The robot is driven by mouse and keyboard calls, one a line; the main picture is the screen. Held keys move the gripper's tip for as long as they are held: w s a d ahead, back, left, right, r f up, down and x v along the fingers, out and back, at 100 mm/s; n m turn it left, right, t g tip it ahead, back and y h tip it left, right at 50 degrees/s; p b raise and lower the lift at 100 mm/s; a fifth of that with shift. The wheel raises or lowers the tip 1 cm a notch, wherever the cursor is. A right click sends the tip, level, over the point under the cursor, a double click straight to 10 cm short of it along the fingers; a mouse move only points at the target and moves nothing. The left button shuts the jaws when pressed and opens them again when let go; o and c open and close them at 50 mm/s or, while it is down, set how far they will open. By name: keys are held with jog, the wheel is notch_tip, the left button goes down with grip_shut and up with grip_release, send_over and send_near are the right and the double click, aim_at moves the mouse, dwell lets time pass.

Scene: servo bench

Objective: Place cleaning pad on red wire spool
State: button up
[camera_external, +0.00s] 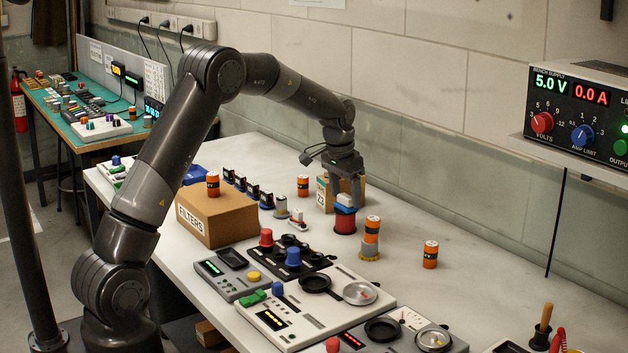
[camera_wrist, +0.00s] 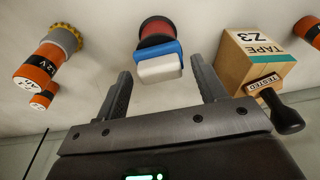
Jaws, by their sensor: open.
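The cleaning pad, a small block with a white part and a blue part, rests on the red wire spool (camera_external: 344,222). The pad shows in the external view (camera_external: 345,200) and in the wrist view (camera_wrist: 158,68), where the spool (camera_wrist: 157,29) stands behind it. The spool is upright on the bench. My gripper (camera_external: 347,187) points down over the pad. Its fingers are apart, one on each side of the pad in the wrist view (camera_wrist: 160,68), with visible gaps. I cannot tell how far down the fingers reach along the pad.
A tape box (camera_wrist: 256,60) with a black-handled stamp stands close beside one finger. An orange battery stack (camera_external: 371,232) on a grey base stands right of the spool, and another battery (camera_external: 430,254) stands further right. A filters box (camera_external: 217,216) and control panels (camera_external: 300,310) fill the front.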

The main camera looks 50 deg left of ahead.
jog(key=shift+r, duration=0.1)
notch_tip(320, 180, up, 12)
jog(key=s, duration=0.2)
jog(key=s+d+r+t, duration=0.1)
jog(key=s+d+r, duration=0.35)
jog(key=s, duration=0.45)
jog(key=s+d+r+t, duration=0.1)
jog(key=s+d+r, duration=0.35)
jog(key=s, duration=0.45)
jog(key=s+d+f+t, duration=0.1)
jog(key=s+d+f, duration=0.2)
jog(key=s, duration=0.7)
jog(key=s+d+f, duration=0.3)
jog(key=s, duration=0.7)
jog(key=shift+s+t, duration=0.4)
